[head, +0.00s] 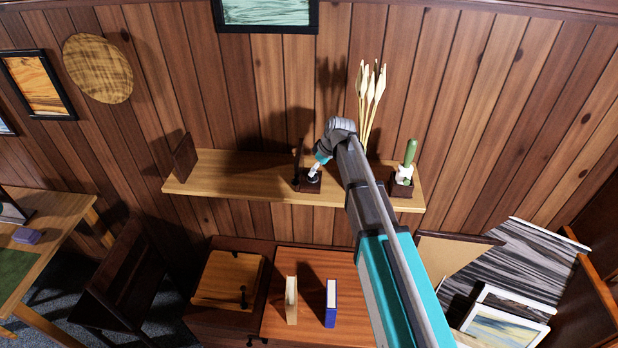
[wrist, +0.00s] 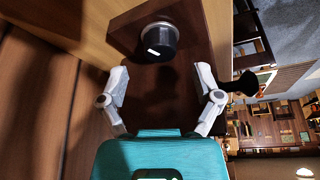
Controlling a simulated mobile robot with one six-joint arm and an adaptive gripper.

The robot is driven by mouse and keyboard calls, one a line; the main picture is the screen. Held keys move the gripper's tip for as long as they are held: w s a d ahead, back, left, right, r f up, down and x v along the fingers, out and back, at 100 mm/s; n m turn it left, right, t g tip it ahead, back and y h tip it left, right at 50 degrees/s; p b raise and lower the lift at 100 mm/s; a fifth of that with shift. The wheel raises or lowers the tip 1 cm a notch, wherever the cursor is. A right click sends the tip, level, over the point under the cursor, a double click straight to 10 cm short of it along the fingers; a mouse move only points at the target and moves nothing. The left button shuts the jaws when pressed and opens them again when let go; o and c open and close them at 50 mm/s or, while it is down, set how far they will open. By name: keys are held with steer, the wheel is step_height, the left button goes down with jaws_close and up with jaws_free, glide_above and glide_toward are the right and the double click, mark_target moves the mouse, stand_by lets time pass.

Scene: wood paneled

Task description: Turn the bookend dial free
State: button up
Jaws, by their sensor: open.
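The bookend (head: 300,184), a dark brown wooden base with a thin dark upright, stands on the wall shelf (head: 235,185). Its base (wrist: 200,25) fills the top of the wrist view. The dial (wrist: 160,42) is a round black knob with a pale rim and a white mark pointing to the lower left. My gripper (wrist: 160,76) is open and empty, its two grey fingers apart and just short of the dial, one to each side. In the head view my gripper (head: 316,168) is at the bookend and covers much of it; the dial is hard to make out there.
A plain dark bookend (head: 184,157) stands at the shelf's left end. Pale dried stems (head: 371,95) rise behind my arm, their lower part hidden. A cactus (head: 410,153) in a pot is at the right. Two books (head: 331,303) stand on the cabinet below. The shelf's left half is mostly clear.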

steer(key=shift+b+x, duration=1.3)
steer(key=shift+x, duration=0.45)
jaws_close()
steer(key=shift+m+t+h, duration=0.5)
steer(key=shift+m+t, duration=0.1)
steer(key=shift+m, duration=1.6)
